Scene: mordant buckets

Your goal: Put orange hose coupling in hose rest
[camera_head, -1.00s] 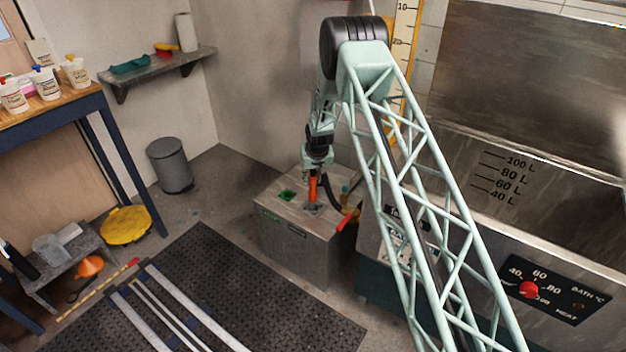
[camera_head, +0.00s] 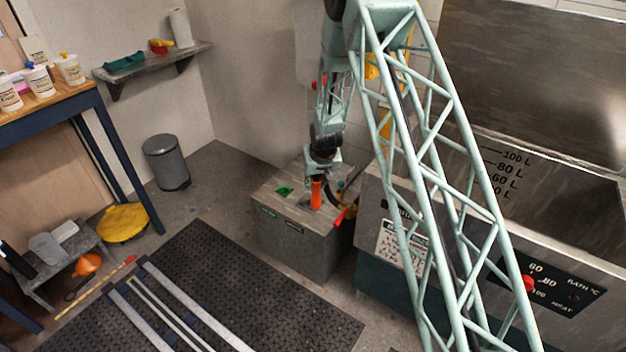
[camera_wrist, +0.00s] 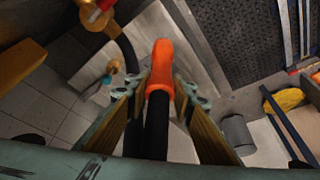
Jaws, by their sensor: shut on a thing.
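The orange hose coupling (camera_head: 316,193) is upright under my gripper (camera_head: 319,176), over the top of a grey metal box (camera_head: 305,252). In the wrist view the orange coupling (camera_wrist: 160,66) stands between the two fingers of my gripper (camera_wrist: 160,92), with a black hose (camera_wrist: 157,128) running from it. My gripper is shut on it. The hose rest is not clearly told apart; the box top around the coupling's lower end is partly hidden. I cannot tell whether that end is inside an opening or just above it.
A green-marked spot (camera_head: 284,190) lies on the box top, left of the coupling. A red-orange handle (camera_head: 340,217) sticks out at the box's right edge. The steel bath (camera_head: 575,215) stands to the right. A grey bin (camera_head: 166,162) and dark mat (camera_head: 215,265) lie left.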

